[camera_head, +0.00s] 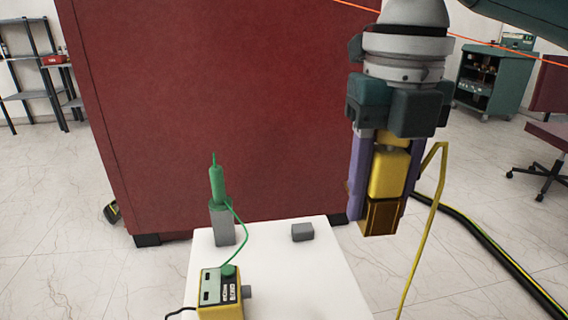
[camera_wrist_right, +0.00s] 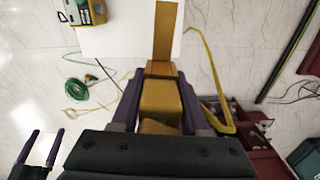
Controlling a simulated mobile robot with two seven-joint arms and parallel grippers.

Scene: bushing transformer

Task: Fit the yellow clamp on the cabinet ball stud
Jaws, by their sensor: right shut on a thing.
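My right gripper (camera_head: 383,195) hangs at the right in the head view, pointing down, its purple fingers shut on the yellow clamp (camera_head: 390,174). A brownish-gold jaw end sticks out below the fingertips. A yellow cable (camera_head: 437,190) hangs from the clamp. In the right wrist view, the clamp (camera_wrist_right: 160,100) sits between the fingers, with a long flat gold part reaching over the white table top. The large red cabinet (camera_head: 220,100) stands behind, apart from the clamp. No ball stud shows. My left gripper (camera_wrist_right: 42,147) shows in the right wrist view, open and empty.
A white table (camera_head: 290,280) stands before the cabinet. On it are a green probe (camera_head: 218,186) in a grey holder, a small grey block (camera_head: 303,232) and a yellow-green meter (camera_head: 221,295). A black-and-yellow hose (camera_head: 480,240) lies on the floor at right.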

